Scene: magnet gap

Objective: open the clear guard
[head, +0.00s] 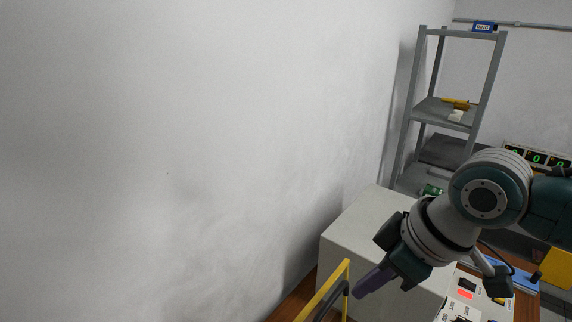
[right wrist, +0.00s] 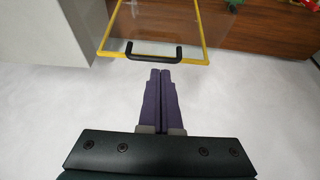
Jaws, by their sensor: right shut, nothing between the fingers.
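The clear guard is a see-through pane in a yellow frame (right wrist: 195,62), at the top of the right wrist view. Its yellow edge (head: 322,292) also shows at the bottom of the head view. A black bar handle (right wrist: 150,59) is fixed on the guard's near edge. My right gripper (right wrist: 160,72) is shut and empty, its purple fingers pointing at the handle. The fingertips appear just short of the handle; I cannot tell whether they touch. In the head view my right gripper (head: 360,291) is beside the yellow frame. My left gripper is not in view.
A pale box-shaped cabinet (head: 352,232) stands behind my right gripper. A control panel (head: 467,307) is at the lower right. A grey shelf rack (head: 446,112) stands at the back right. A plain white wall (head: 180,150) fills the left.

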